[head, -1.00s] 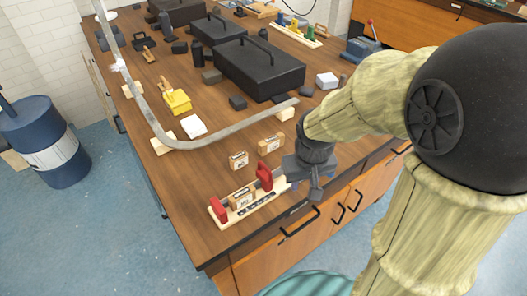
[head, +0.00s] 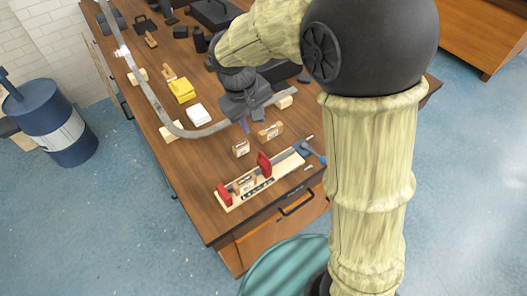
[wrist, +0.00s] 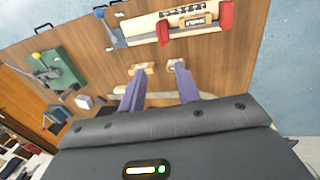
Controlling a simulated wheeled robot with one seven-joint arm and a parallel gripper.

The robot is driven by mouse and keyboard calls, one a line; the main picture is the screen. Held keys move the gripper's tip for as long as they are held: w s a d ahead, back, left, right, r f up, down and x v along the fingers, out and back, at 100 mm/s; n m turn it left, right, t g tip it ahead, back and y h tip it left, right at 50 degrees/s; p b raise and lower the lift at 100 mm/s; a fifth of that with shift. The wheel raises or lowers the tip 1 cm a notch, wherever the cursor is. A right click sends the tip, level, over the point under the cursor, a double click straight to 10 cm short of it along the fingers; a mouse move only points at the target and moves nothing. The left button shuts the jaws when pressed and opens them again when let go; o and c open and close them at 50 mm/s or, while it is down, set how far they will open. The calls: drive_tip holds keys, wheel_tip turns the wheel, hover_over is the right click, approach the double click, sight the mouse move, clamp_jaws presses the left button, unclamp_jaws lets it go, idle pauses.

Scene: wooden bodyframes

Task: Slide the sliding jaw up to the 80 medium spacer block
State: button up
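The wooden clamp (head: 262,192) lies at the table's front edge. Its red fixed jaw (head: 224,195) is at the left end and its red sliding jaw (head: 264,163) is right of it. A labelled wooden spacer block (head: 245,184) sits between them, with a small gap to the sliding jaw showing in the wrist view (wrist: 164,33). A blue handle (head: 314,152) is at the right end. Two more labelled blocks stand behind the clamp, a left one (head: 241,148) and a right one (head: 270,131). My gripper (wrist: 158,92) is open and empty, above the table behind the clamp.
A curved grey strip (head: 190,132) on wooden blocks runs behind the gripper. A white block (head: 198,114) and a yellow item (head: 181,90) lie farther back. Black cases fill the far table. A blue drum (head: 52,128) stands on the floor at left.

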sight(265, 157)
drive_tip(key=d+f+p, duration=0.1)
drive_tip(key=f, duration=0.4)
drive_tip(key=w+d+f, duration=0.1)
drive_tip(key=f, duration=0.5)
drive_tip(key=w+d+f+p, duration=0.1)
drive_tip(key=f, duration=0.4)
drive_tip(key=shift+f+p, duration=0.35)
drive_tip(key=shift+f, duration=0.05)
drive_tip(key=shift+s, duration=0.1)
drive_tip(key=shift+a, duration=0.1)
clamp_jaws()
